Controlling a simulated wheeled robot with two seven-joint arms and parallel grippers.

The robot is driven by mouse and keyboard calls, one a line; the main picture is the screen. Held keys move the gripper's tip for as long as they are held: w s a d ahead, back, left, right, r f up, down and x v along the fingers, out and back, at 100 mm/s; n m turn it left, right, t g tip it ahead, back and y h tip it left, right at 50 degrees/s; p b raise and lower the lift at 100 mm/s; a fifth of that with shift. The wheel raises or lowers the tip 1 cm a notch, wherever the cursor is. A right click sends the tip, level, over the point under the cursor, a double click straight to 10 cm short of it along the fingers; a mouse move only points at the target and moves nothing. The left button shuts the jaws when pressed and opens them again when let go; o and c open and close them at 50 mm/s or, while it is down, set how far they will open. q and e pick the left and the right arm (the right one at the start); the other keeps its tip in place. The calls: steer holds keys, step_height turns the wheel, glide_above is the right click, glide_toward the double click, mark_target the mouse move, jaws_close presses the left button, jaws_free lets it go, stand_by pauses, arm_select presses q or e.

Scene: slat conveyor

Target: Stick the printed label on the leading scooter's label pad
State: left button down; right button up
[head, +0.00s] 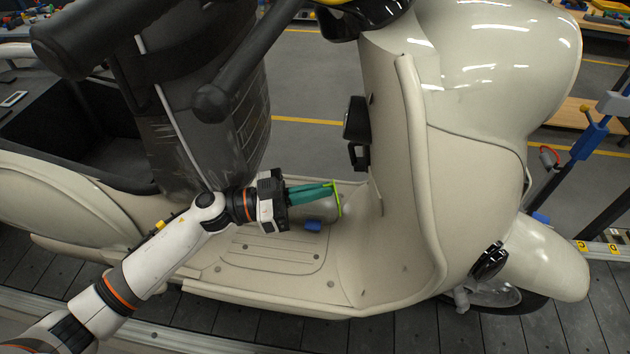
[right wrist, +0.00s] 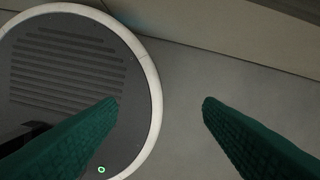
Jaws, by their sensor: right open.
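The cream scooter (head: 480,180) fills the head view, with its front to the right. My left gripper (head: 332,189) is over its floorboard, by the inner face of the leg shield. Its teal fingers lie close together, one partly covering the other, so their gap is unclear. Their tips are at a thin yellow-green outline (head: 338,205), which may be the pad's edge; I cannot tell if they touch. No printed label can be made out.
A small blue piece (head: 313,226) shows under the left gripper. The floorboard (head: 270,252) is bare in front of it. Dark conveyor slats (head: 400,335) run below the scooter. Black bars and a dark panel cover the upper left.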

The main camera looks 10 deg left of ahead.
mark_target(334, 190)
arm_select(q)
steer(key=shift+x, duration=0.8)
steer(key=x, duration=0.3)
steer(key=shift+s+d, duration=0.1)
steer(key=shift+w+d+r+b, duration=0.1)
steer(key=shift+w+d+b, duration=0.2)
steer(key=shift+d, duration=0.2)
arm_select(e)
steer(key=shift+s+d+f, duration=0.15)
steer(key=shift+s+f, duration=0.2)
steer(key=shift+s, duration=0.35)
steer(key=shift+s, duration=0.35)
arm_select(q)
steer(key=shift+s+p, duration=0.1)
steer(key=shift+p, duration=0.35)
arm_select(e)
steer(key=shift+r, duration=0.4)
arm_select(q)
steer(key=shift+p, duration=1.05)
arm_select(e)
steer(key=shift+w+r, duration=0.1)
steer(key=shift+r, duration=1)
arm_select(q)
steer(key=shift+d, duration=0.3)
arm_select(e)
steer(key=shift+r, duration=0.15)
